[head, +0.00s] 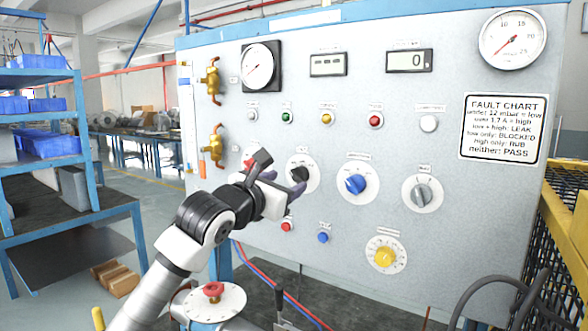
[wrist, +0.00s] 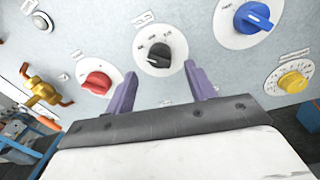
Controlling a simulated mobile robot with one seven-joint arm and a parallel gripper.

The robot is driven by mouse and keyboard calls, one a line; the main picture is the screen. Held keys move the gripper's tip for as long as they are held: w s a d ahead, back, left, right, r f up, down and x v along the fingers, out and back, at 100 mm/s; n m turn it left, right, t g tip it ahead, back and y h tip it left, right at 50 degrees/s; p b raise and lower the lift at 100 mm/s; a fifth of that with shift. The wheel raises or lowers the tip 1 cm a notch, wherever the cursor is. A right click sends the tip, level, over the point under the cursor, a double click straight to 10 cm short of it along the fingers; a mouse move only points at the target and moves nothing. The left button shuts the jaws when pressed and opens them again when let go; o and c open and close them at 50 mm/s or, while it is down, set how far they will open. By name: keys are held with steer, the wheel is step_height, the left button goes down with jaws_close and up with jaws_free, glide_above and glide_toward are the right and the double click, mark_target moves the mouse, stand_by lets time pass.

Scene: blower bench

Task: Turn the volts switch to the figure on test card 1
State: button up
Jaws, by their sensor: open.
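A black knob (head: 300,175) on a white dial sits on the grey panel, and it also shows in the wrist view (wrist: 159,53). A blue knob (head: 356,184) and a grey knob (head: 423,193) sit to its right. In the wrist view the black knob lies between and beyond the fingertips, apparently untouched. I see no test card 1.
A red knob (wrist: 97,82) is left of the black one; my gripper partly hides that area in the head view. A yellow knob (head: 384,257) is lower right. A fault chart (head: 502,129), gauges and brass valves (head: 211,80) are on the panel. A yellow mesh guard (head: 568,235) stands right.

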mark_target(295, 178)
steer(key=shift+p+x, duration=0.7)
steer(key=shift+x, duration=1.7)
steer(key=c, duration=0.9)
steer(key=shift+c, duration=0.2)
